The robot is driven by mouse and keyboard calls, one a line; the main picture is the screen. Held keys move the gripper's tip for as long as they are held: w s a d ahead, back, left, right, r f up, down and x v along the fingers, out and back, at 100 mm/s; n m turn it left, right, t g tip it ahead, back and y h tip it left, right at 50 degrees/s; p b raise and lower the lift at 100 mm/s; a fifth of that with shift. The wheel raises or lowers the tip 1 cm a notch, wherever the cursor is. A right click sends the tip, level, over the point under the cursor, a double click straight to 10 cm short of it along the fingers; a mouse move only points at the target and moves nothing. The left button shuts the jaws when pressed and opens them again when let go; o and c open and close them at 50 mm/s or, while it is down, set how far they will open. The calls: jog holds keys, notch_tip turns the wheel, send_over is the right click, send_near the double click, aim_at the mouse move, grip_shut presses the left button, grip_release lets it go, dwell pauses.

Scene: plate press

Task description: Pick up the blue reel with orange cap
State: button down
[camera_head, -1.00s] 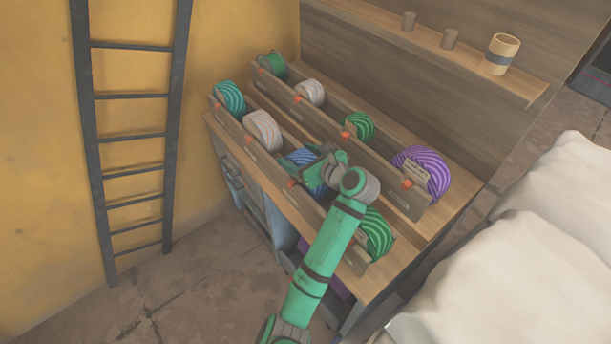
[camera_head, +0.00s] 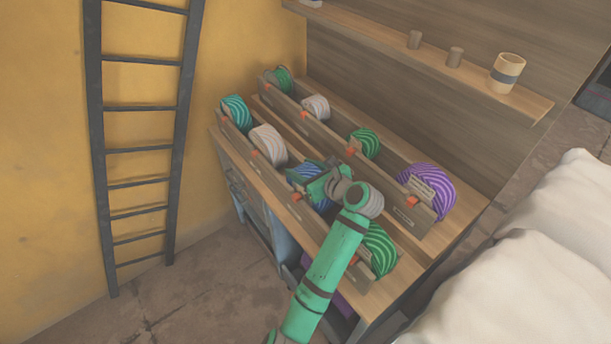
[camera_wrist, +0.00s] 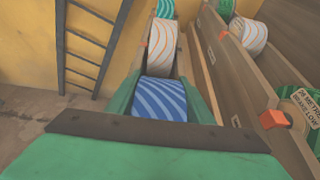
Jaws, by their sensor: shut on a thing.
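The blue striped reel (camera_head: 303,173) is in the front rack, partly covered by my gripper (camera_head: 322,186) and arm. In the wrist view the blue reel (camera_wrist: 160,101) fills the space between my two green fingers, one along each side. My gripper is shut on it. I cannot make out an orange cap on the reel itself. I cannot tell whether the reel still rests in the rack or is slightly raised.
The front rack also holds a teal reel (camera_head: 236,113), a white-orange reel (camera_head: 268,144) and a green reel (camera_head: 379,250). Behind stands a second rack with a purple reel (camera_head: 433,190) and others. A ladder (camera_head: 142,147) stands left; white sacks (camera_head: 535,265) lie right.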

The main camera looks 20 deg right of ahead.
notch_tip(320, 180, up, 18)
dwell(0.5)
jog(key=shift+f, duration=0.15)
dwell(0.6)
jog(key=shift+a, duration=0.1)
dwell(0.4)
